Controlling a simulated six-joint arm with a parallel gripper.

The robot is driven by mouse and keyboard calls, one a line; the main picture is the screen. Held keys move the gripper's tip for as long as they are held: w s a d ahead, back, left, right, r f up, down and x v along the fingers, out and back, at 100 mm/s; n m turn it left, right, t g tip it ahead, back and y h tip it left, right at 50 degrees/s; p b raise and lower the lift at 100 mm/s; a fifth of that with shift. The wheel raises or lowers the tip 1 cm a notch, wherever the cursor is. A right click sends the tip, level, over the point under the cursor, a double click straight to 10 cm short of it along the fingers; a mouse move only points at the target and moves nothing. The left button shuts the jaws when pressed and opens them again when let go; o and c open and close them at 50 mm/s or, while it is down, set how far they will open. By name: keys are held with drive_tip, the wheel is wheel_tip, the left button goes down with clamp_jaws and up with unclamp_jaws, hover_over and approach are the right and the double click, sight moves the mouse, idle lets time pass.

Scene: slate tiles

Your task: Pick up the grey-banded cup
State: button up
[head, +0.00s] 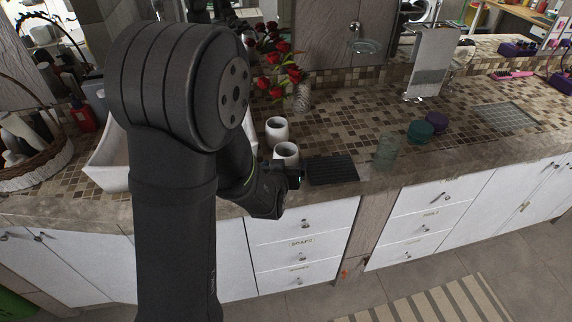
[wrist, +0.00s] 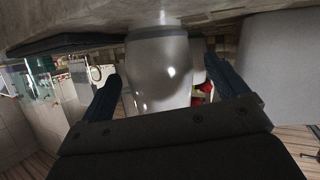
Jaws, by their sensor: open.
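The grey-banded cup (wrist: 160,75) is white and glossy, with a grey band near the end that meets the counter; the wrist view is upside down. It stands between the spread fingers of my gripper (wrist: 162,68), with gaps showing at both sides. In the head view, my gripper (head: 293,170) is low over the counter's front edge, close to the nearer of two white cups (head: 286,151), which appears to be this cup. No band can be made out there. The second white cup (head: 277,130) stands just behind it. My gripper is open and empty.
A black slatted tray (head: 333,169) lies right of my gripper. A clear glass (head: 387,150) and teal containers (head: 420,132) stand further right. Red roses (head: 285,75) are behind the cups, a white basin (head: 105,165) to the left. A large white surface (wrist: 280,65) is beside the right-hand finger.

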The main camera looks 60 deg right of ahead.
sight(288, 146)
drive_tip(key=shift+x, duration=1.35)
drive_tip(key=c, duration=1.3)
drive_tip(key=shift+r, duration=0.15)
drive_tip(key=shift+r, duration=0.45)
wheel_tip(288, 146, up, 4)
drive_tip(key=shift+s+f, duration=0.1)
drive_tip(key=shift+f, duration=0.15)
drive_tip(key=s+r, duration=0.2)
drive_tip(key=s, duration=0.1)
drive_tip(key=s+a+r, duration=0.1)
drive_tip(key=s+r, duration=0.1)
drive_tip(key=s, duration=0.2)
drive_tip(key=s+a+r, duration=0.1)
drive_tip(key=s+r, duration=0.1)
drive_tip(key=s, duration=0.2)
drive_tip(key=shift+s+a+r, duration=0.15)
drive_tip(key=shift+s+r, duration=0.05)
